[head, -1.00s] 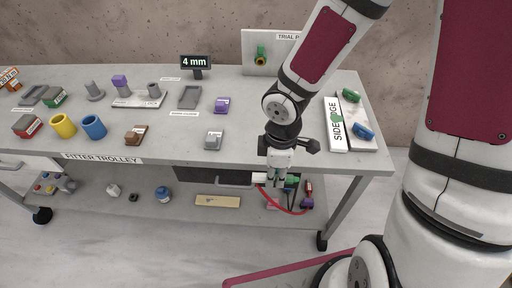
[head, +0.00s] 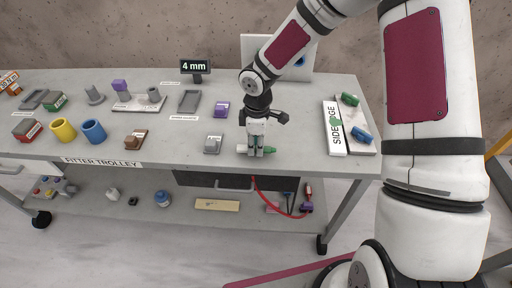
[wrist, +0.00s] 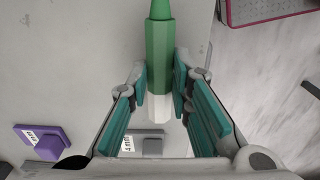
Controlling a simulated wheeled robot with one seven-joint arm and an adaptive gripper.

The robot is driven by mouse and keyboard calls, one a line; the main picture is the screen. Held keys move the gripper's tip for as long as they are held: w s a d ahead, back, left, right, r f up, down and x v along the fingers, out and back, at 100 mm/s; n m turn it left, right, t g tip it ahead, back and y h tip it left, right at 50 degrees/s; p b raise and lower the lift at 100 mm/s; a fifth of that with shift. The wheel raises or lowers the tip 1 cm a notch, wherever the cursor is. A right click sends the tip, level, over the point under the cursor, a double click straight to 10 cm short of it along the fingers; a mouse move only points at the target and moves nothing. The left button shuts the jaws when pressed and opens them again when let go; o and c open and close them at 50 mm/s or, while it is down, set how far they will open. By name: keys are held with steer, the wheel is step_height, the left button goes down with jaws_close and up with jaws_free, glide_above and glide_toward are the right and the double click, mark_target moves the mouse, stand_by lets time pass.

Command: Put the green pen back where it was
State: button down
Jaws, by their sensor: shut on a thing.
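The green pen (wrist: 159,45) has a green hexagonal body and a pale end. In the wrist view it lies between the teal fingers of my gripper (wrist: 165,85), which is shut on it. In the head view my gripper (head: 256,151) points down at the front part of the trolley top. The pen (head: 269,150) is held roughly level there, green end to the right and white end to the left. I cannot tell whether it touches the top.
A small grey block on a plate (head: 212,144) stands just left of the pen, with a purple block (head: 221,109) behind it. The SIDE GAUGE plate (head: 335,128), with green and blue pieces beside it, is at the right. The trolley top (head: 300,150) between is clear.

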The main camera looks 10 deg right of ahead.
steer(key=shift+f, duration=0.7)
steer(key=shift+f, duration=0.1)
steer(key=c, duration=1.5)
jaws_free()
steer(key=shift+o, duration=0.2)
